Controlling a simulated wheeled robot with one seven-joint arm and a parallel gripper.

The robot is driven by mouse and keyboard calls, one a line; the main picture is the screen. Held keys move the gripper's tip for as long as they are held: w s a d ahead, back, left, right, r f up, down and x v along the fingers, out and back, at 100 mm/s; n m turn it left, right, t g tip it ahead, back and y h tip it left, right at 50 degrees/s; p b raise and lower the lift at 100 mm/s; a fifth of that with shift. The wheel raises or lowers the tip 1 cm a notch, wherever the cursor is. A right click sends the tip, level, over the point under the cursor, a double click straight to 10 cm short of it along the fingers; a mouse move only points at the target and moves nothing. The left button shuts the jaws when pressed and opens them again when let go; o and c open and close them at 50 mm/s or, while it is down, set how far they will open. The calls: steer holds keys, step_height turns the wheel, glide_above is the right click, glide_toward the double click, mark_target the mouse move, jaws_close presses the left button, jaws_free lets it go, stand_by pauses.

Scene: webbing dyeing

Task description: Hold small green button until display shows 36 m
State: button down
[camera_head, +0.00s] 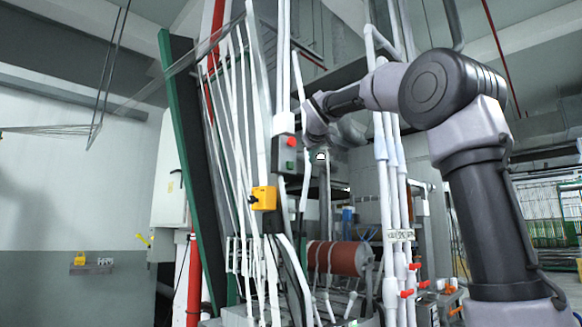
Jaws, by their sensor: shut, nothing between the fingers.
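A grey control box (284,153) hangs among the white pipes near the middle of the head view. It has a red button (291,142) and, below it, a small green button (290,166). My gripper (308,141) is shut and empty, just right of the box and seen small from behind. I cannot tell whether it touches the box. A small dark item with a white patch (321,156) shows just below my gripper. I cannot tell whether it is the display, and no reading is legible.
A yellow box (264,198) is fixed to the pipes lower left of the control box. A red-brown roller (337,257) lies below. White vertical pipes (389,200) with red valve handles stand right of the box, close to my arm.

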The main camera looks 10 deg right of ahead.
mark_target(290, 166)
steer(key=w+a, duration=0.4)
steer(key=w, duration=0.2)
steer(key=shift+a, duration=0.15)
steer(key=shift+w+a, duration=0.1)
stand_by(1.9)
steer(key=shift+w+a, duration=0.15)
steer(key=shift+w, duration=0.1)
